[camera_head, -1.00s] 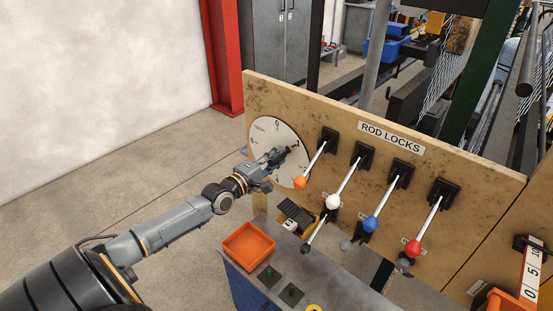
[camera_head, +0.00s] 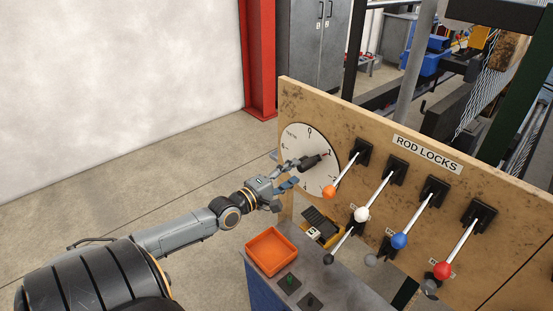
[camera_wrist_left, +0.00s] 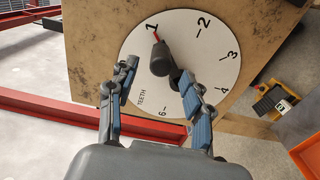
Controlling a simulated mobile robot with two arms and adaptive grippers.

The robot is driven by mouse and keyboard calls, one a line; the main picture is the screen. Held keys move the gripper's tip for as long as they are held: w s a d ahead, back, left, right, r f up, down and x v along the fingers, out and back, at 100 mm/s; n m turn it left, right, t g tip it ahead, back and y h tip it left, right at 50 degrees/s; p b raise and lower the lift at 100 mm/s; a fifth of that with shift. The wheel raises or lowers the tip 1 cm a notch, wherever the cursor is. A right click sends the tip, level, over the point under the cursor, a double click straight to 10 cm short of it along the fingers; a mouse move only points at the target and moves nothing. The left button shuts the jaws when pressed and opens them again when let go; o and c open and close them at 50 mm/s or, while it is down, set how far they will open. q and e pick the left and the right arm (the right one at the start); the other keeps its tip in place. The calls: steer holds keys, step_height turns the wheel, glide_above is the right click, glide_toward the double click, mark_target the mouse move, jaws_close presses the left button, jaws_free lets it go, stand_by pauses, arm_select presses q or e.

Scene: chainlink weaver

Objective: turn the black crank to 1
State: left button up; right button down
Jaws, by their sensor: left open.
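The black crank (camera_head: 312,160) sits on a round white dial (camera_head: 297,143) on the upright wooden panel. In the left wrist view the crank (camera_wrist_left: 162,60) has a red pointer (camera_wrist_left: 156,36) aimed at the 1 on the dial (camera_wrist_left: 207,48). My left gripper (camera_head: 287,176) is just to the lower left of the crank in the head view, apart from it. In the left wrist view its two fingers (camera_wrist_left: 160,72) are spread, with the crank's knob beyond and between their tips. My right gripper is not in view.
Rod-lock levers with orange (camera_head: 329,192), white (camera_head: 362,214), blue (camera_head: 400,241) and red (camera_head: 442,270) knobs stick out right of the dial. An orange tray (camera_head: 271,251) and a yellow-black device (camera_head: 320,227) are below. The floor at left is free.

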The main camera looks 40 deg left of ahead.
arm_select(q)
steer(key=shift+s+a, duration=0.15)
steer(key=shift+s, duration=1.3)
steer(key=shift+s+a, duration=0.1)
steer(key=shift+s, duration=1.3)
steer(key=s+a+f+m+g+y, duration=0.1)
steer(key=s+f+m+g, duration=0.3)
steer(key=f, duration=0.8)
steer(key=s+f+m+g+y, duration=0.1)
steer(key=s+f, duration=0.4)
steer(key=f, duration=0.7)
steer(key=s+a+f+m+g+y, duration=0.1)
steer(key=s+f+m+g, duration=0.3)
steer(key=f, duration=0.7)
steer(key=s+d+f+m+g+h, duration=0.1)
steer(key=s+d+f+m+g, duration=0.3)
steer(key=s+d+f, duration=0.7)
steer(key=s+d+f+m+g, duration=0.4)
steer(key=s+d+f+m, duration=0.2)
steer(key=s+d+f, duration=0.5)
steer(key=s+b, duration=0.1)
steer(key=s, duration=0.4)
steer(key=shift+s+d+f+m+h, duration=0.2)
steer(key=shift+s+d+m+h, duration=0.1)
steer(key=shift+d+m+h, duration=0.1)
